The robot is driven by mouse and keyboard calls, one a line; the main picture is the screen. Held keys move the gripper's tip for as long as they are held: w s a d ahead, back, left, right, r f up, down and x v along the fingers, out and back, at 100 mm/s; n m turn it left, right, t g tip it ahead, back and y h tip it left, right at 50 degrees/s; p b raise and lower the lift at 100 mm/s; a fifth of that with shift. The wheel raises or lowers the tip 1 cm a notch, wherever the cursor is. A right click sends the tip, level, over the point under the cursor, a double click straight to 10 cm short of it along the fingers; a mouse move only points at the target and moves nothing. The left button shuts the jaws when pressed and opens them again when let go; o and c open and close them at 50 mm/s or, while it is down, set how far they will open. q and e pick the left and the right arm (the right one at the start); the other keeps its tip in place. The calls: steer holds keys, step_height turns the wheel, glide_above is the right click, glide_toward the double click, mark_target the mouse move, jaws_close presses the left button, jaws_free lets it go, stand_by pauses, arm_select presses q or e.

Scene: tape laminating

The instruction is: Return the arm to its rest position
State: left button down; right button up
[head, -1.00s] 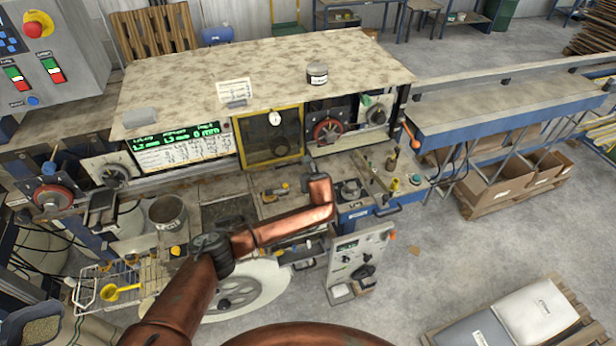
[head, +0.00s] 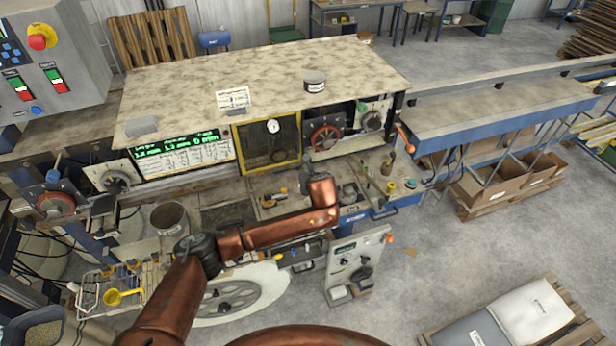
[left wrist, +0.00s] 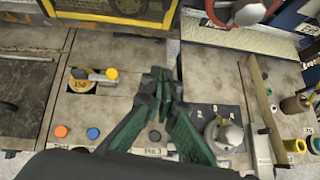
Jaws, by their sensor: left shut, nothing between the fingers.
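My left arm (head: 270,232), copper-coloured with a dark elbow joint, reaches from the bottom left over the front of the machine bench. Its wrist end (head: 322,195) is above the bench, right of the yellow-framed window. In the left wrist view, my left gripper (left wrist: 159,75) has dark green fingers that are together with nothing between them. My right gripper is not in view.
The machine's speckled top cover (head: 250,75) stands behind the arm, with a display (head: 185,155) and a red handwheel (head: 325,137) below it. A metal pot (head: 168,217), a wire basket (head: 120,287) and a white reel (head: 235,298) are near the arm. Open floor (head: 450,265) lies right.

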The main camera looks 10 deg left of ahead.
arm_select(q)
steer(key=shift+s+r, duration=0.35)
steer(key=shift+r, duration=0.5)
